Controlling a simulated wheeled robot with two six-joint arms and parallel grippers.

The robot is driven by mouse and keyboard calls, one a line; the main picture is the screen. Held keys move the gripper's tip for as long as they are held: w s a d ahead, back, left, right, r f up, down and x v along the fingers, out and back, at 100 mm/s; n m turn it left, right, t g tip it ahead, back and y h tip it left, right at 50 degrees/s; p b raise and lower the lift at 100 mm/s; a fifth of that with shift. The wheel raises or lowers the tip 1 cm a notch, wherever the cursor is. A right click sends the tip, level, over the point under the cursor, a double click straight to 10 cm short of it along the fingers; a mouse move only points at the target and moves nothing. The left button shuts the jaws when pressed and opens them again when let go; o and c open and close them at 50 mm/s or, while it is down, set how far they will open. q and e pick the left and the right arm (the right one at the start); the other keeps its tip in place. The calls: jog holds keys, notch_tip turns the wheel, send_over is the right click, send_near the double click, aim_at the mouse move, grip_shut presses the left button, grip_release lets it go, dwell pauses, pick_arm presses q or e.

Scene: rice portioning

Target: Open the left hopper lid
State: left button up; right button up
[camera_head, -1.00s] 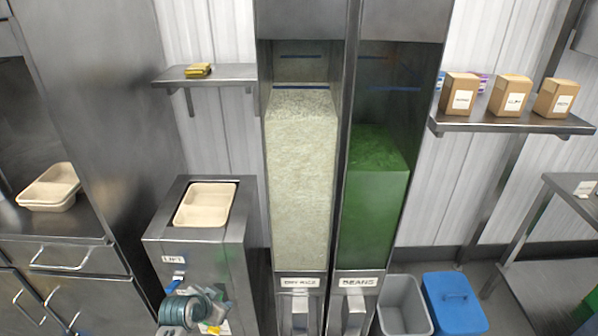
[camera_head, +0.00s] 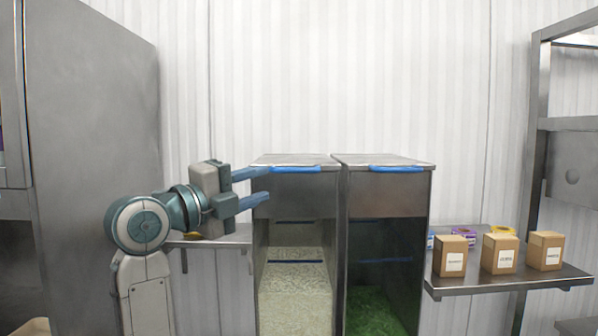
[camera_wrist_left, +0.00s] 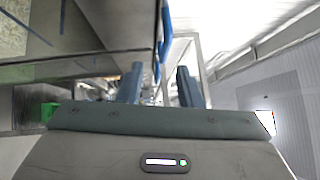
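The left hopper's lid (camera_head: 275,159) lies flat and closed on top of the left hopper (camera_head: 293,197), with a blue handle (camera_head: 290,170) along its front edge. My left gripper (camera_head: 268,186) is raised at the hopper's upper left front, its two blue fingers spread apart and pointing toward the handle's left end. Nothing shows between the fingers; I cannot tell whether the upper one touches the lid. The left wrist view shows the same spread fingers (camera_wrist_left: 158,88) near the blue handle (camera_wrist_left: 165,30). My right gripper is not in view.
The right hopper (camera_head: 388,194) stands beside the left one, its lid (camera_head: 380,159) closed. A wall shelf (camera_head: 510,282) at right holds cardboard boxes (camera_head: 500,254). A small shelf (camera_head: 212,238) is behind my left arm. A tall steel cabinet (camera_head: 90,150) stands at left.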

aim_at(289, 171)
pick_arm(q)
jog(key=p+x, duration=0.1)
jog(key=x, duration=0.2)
jog(key=p+x, duration=0.2)
jog(key=x, duration=0.1)
jog(key=r+p+x, duration=0.1)
jog(key=p+x, duration=0.1)
jog(key=x, duration=0.1)
jog(key=shift+d, duration=0.4)
jog(key=shift+w+d+p, duration=0.3)
jog(key=shift+w, duration=0.15)
grip_shut()
